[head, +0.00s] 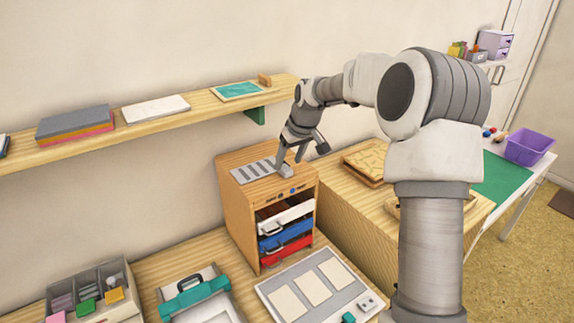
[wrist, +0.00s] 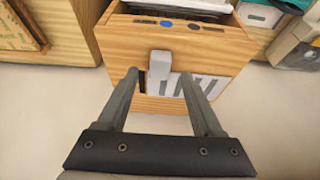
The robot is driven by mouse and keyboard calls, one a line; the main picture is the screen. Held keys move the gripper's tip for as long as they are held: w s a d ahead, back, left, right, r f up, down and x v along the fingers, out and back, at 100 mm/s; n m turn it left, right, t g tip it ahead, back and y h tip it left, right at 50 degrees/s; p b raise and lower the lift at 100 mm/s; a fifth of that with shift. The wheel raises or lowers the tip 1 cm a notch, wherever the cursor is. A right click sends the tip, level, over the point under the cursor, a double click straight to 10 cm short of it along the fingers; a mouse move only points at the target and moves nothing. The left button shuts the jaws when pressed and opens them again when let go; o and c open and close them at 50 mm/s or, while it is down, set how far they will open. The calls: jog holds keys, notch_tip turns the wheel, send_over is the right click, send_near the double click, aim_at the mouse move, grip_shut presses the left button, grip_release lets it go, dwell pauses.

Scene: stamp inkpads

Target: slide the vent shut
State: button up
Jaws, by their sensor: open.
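The vent (head: 254,170) is a light grey slatted plate on top of a wooden cabinet (head: 240,205). It also shows in the wrist view (wrist: 208,82), with pale and grey bars and a dark gap at its left. A grey upright tab (wrist: 160,66) stands on the vent and also shows in the head view (head: 285,170). My gripper (wrist: 160,76) is open, with one finger on each side of the tab. In the head view my gripper (head: 291,156) is just above the tab's end of the vent. I cannot tell whether a finger touches the tab.
Small buttons, one blue (wrist: 166,23), line the cabinet's front edge. White, blue (head: 285,235) and red drawers sit below. A wall shelf (head: 180,112) runs behind at the left. The air above the cabinet's left part is free.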

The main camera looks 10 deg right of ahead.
aim_at(286, 168)
jog(key=shift+x, duration=1.5)
grip_shut()
dwell(0.4)
